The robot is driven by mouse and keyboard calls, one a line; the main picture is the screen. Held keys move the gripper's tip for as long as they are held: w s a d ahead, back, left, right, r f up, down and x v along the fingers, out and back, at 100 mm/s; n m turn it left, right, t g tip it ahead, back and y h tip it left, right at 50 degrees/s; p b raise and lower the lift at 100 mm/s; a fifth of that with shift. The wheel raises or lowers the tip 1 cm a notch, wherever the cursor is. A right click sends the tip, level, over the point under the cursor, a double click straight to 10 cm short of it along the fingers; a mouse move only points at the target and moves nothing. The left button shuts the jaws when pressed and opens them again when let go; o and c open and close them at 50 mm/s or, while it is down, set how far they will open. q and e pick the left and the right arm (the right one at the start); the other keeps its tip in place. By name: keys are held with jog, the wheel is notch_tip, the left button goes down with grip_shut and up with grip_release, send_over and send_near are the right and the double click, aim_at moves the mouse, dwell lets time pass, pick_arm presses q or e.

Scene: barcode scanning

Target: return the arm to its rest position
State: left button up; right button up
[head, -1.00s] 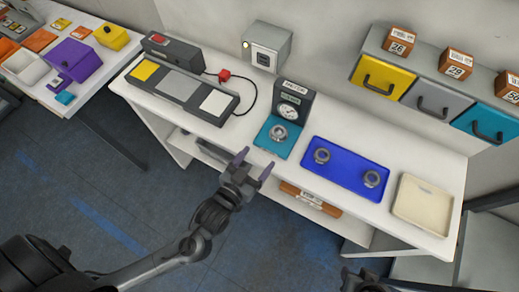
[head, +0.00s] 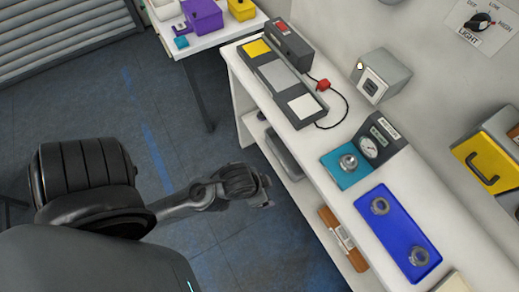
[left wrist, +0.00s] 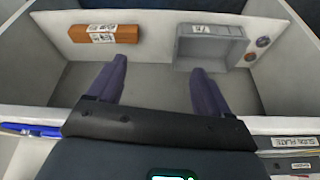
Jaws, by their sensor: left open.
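My left arm comes in from the left in the head view. Its gripper (head: 266,196) hangs over the floor, in front of the white table's (head: 315,165) front edge and apart from it. In the left wrist view the two purple fingers (left wrist: 158,85) are spread with nothing between them. They point towards the shelf under the table. My right gripper is not in view.
The table holds a pad unit (head: 278,75), a gauge stand (head: 365,150) and a blue tray (head: 398,234) with two metal parts. Below, the shelf (left wrist: 150,82) holds an orange-brown box (left wrist: 104,34) and a grey bin (left wrist: 209,47). Floor left of the table is clear.

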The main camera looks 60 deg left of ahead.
pick_arm(q)
jog(key=shift+s+a+g, duration=0.3)
jog(key=shift+s, duration=0.2)
